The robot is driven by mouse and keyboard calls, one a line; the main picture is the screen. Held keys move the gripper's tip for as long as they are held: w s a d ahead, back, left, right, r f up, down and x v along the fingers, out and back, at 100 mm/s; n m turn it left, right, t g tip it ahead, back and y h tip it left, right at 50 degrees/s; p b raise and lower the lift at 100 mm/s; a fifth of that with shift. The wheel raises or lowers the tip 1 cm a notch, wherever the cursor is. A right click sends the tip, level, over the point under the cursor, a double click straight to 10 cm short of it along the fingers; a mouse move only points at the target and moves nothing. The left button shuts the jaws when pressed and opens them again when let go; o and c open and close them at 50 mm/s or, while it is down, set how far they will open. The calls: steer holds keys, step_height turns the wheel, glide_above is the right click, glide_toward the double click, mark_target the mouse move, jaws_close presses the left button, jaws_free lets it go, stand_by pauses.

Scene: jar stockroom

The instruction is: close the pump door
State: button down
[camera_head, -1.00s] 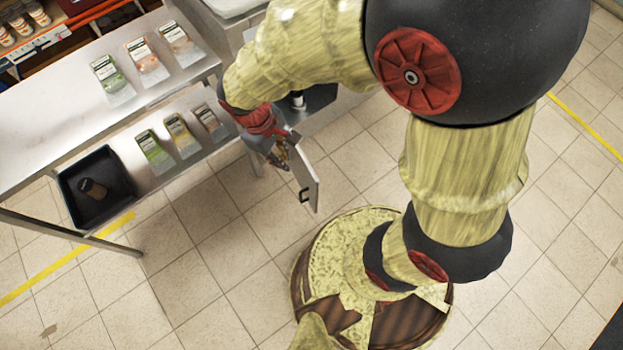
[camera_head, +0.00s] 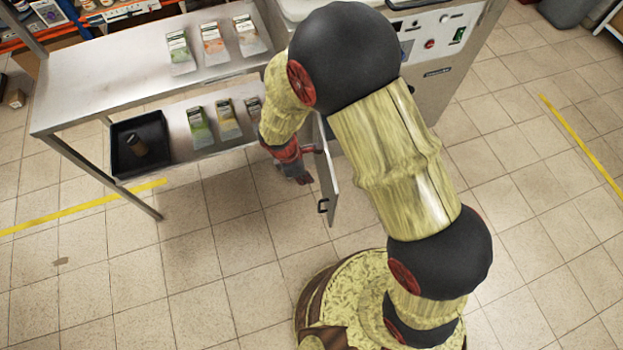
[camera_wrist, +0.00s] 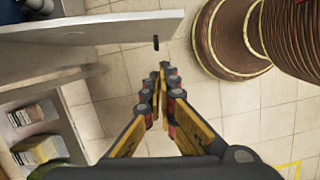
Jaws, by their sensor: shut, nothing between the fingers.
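The pump door (camera_head: 327,172) is a light grey panel with a small black handle (camera_head: 322,206). It stands open, swung out from the steel machine (camera_head: 440,65) toward my base. In the wrist view the door (camera_wrist: 110,27) crosses the top, with its handle (camera_wrist: 156,43) at the free end. My gripper (camera_head: 303,177) is just left of the door in the head view, partly hidden by my arm. In the wrist view my gripper (camera_wrist: 164,68) is shut and empty, with its tips below the handle and seemingly apart from it.
A steel shelf table (camera_head: 110,75) with several packets and a black tray (camera_head: 118,150) stands to the left. In the wrist view, shelves with packets (camera_wrist: 33,112) lie at the left. Open tiled floor (camera_head: 200,270) spreads in front.

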steer(key=d+f+b, duration=0.4)
steer(key=d+f, duration=0.2)
steer(key=f, duration=0.2)
steer(key=shift+w, duration=0.35)
